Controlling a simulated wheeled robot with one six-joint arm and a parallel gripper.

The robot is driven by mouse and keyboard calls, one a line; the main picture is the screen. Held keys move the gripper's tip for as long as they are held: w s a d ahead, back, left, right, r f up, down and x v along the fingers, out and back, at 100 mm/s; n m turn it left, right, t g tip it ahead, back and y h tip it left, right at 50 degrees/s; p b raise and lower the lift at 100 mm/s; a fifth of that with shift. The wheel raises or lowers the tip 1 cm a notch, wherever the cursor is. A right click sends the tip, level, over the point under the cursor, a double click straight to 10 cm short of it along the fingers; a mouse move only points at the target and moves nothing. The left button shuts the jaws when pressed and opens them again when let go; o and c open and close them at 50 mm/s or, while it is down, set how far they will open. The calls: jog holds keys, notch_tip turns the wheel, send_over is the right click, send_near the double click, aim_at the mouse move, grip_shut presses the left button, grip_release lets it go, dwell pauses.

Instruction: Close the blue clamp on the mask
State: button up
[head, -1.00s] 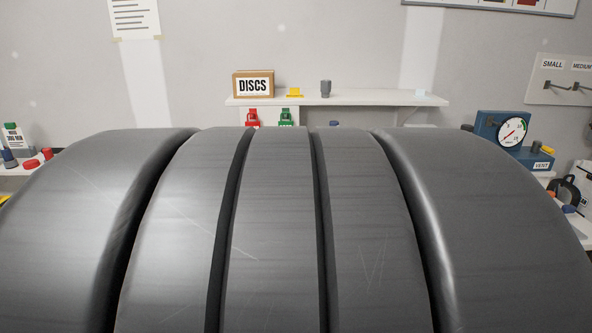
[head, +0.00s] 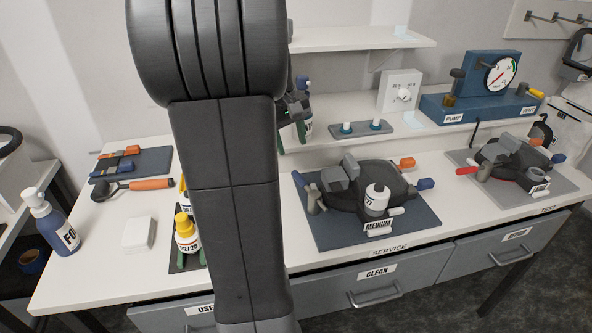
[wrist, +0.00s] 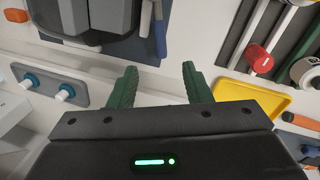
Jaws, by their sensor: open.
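The mask labelled MEDIUM (head: 345,200) is dark and lies on a blue mat (head: 325,238) on the bench, right of my arm. The blue clamp (head: 425,184) sticks out at its right side, below an orange clamp (head: 407,163). I cannot tell how far the blue clamp is turned. In the wrist view my gripper (wrist: 158,72) has two green fingers spread apart with nothing between them.
A second mask (head: 508,157) lies on a grey mat to the right. A plate with teal knobs (head: 362,130), a pump gauge (head: 503,75) and a shelf stand behind. A blue spray bottle (head: 52,225) is at left.

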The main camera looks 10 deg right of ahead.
aim_at(299, 176)
jog(key=f, duration=0.3)
jog(key=d+f, duration=0.1)
jog(key=f, duration=0.3)
jog(key=d+f, duration=0.1)
jog(key=f, duration=0.3)
jog(key=shift+w+d+f, duration=0.1)
jog(key=shift+w+f, duration=0.15)
jog(key=shift+w, duration=0.1)
jog(key=shift+c, duration=0.2)
grip_shut()
